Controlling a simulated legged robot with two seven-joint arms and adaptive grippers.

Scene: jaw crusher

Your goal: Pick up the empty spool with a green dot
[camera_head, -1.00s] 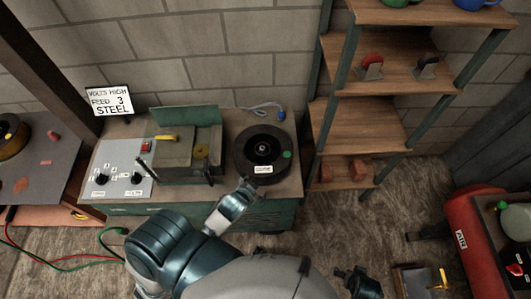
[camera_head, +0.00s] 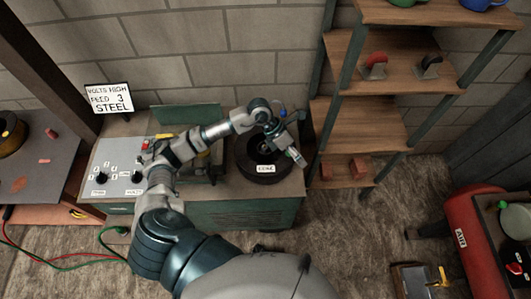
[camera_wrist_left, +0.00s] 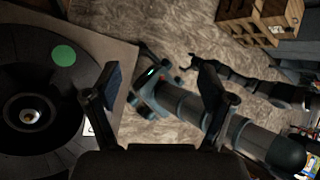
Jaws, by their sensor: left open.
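The black spool (camera_head: 250,169) lies flat on the right end of the green workbench, with a white label on its front rim. In the left wrist view the spool (camera_wrist_left: 30,75) fills the left side, with a green dot (camera_wrist_left: 64,55) on its upper face. My left gripper (camera_head: 290,146) is above the spool's right side and hides the dot in the head view. In the wrist view my left gripper (camera_wrist_left: 162,80) is open and empty, its fingers beside the spool's edge. My right gripper (camera_wrist_left: 203,65) is small and dark there; its jaw state is unclear.
A machine (camera_head: 200,165) with a control panel (camera_head: 115,183) stands left of the spool. A wooden shelf unit (camera_head: 365,125) stands close on the right. A red air tank (camera_head: 475,235) is at far right.

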